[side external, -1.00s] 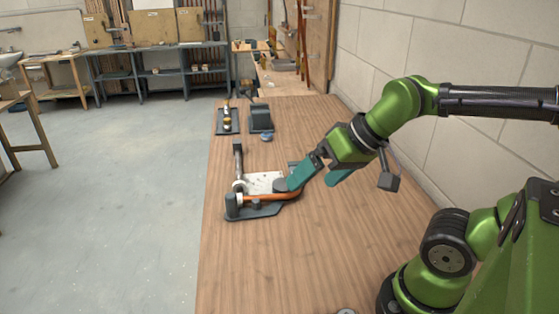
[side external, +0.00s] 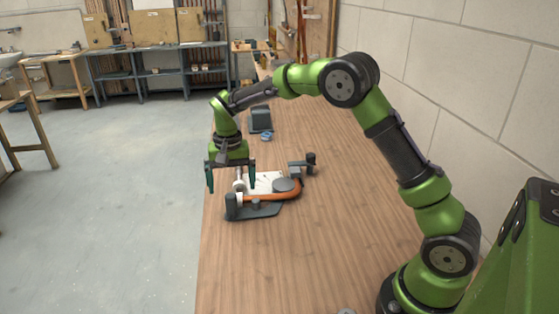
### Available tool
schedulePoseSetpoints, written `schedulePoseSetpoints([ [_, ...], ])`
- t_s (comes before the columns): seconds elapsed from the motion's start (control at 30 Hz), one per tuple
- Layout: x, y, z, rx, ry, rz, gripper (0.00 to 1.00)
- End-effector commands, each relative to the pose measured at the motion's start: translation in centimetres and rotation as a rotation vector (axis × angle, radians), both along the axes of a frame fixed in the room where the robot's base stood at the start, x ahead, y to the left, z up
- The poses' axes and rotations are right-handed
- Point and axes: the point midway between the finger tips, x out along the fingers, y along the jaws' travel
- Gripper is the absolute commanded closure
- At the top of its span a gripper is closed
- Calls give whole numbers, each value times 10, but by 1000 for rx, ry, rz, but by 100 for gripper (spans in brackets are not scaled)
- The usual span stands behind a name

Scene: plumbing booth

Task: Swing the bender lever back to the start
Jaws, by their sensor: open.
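The pipe bender sits on the wooden bench, with a dark base (side external: 258,211), a pale plate (side external: 262,180) and a grey round former (side external: 285,185). An orange copper pipe (side external: 265,198) runs along its front and curves up around the former at the right. A light bar (side external: 239,175), apparently the lever, runs back from the white roller at the bender's left side. My gripper (side external: 231,181) points down over this left side, its teal fingers open and apart, one on each side of the bar in this view. The bar's far end is hidden behind my gripper; contact cannot be told.
A dark block with a knob (side external: 300,166) stands at the bender's back right. A dark box (side external: 260,119) and a small blue ring (side external: 266,136) lie farther back. The bench (side external: 300,255) is clear in front and to the right; its left edge is close to my gripper.

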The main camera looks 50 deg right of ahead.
Motion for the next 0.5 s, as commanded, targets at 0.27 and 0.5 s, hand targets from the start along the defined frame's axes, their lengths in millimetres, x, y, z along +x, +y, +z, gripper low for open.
schedulePoseSetpoints([
  [0.27, 13, -3, 11, -14, -1, -110, 0],
  [0.5, 12, -3, -8, -12, 0, -109, 0],
])
